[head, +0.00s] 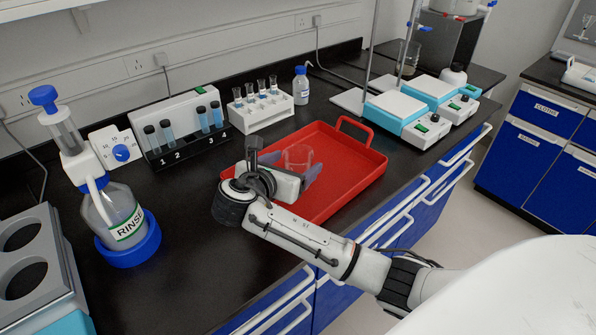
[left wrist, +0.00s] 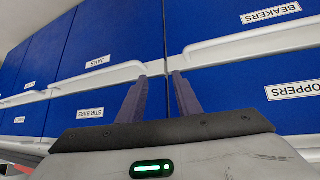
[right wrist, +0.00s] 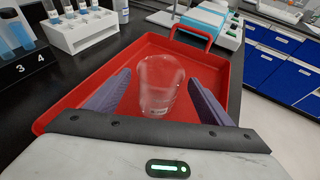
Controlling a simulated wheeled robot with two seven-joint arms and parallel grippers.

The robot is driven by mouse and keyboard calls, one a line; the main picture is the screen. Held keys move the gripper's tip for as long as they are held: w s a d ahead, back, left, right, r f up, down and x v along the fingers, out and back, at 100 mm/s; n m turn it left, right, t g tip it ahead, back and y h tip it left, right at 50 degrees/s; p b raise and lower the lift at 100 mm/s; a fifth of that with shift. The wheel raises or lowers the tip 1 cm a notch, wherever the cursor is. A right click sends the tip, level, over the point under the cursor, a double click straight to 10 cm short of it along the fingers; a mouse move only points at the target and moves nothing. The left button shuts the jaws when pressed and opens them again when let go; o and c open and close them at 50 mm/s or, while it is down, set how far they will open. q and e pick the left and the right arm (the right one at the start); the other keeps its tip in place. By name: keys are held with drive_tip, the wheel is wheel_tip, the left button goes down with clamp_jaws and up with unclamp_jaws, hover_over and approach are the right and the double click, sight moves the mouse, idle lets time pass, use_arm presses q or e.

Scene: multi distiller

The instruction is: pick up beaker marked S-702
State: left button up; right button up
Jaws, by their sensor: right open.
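A clear glass beaker (head: 298,158) stands upright in the red tray (head: 362,158). In the right wrist view the beaker (right wrist: 160,84) is between and just beyond the two fingers, with a small label low on its front that is too small to read. My right gripper (head: 313,168) is open and low over the tray; it also shows in the right wrist view (right wrist: 158,90), with a gap between each finger and the glass. My left gripper (left wrist: 160,80) shows only in its own wrist view, with its fingers apart and nothing between them, facing blue drawers.
A white rack of vials (head: 262,110) and a blue-capped bottle (head: 301,88) stand behind the tray. Stirrer hotplates (head: 410,118) are to its right. The rinse bottle (head: 118,215) stands at left. The front counter edge runs close to the tray.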

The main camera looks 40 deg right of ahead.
drive_tip(key=shift+w+d+f, duration=0.1)
drive_tip(key=shift+w+d, duration=0.1)
drive_tip(key=c, duration=1.2)
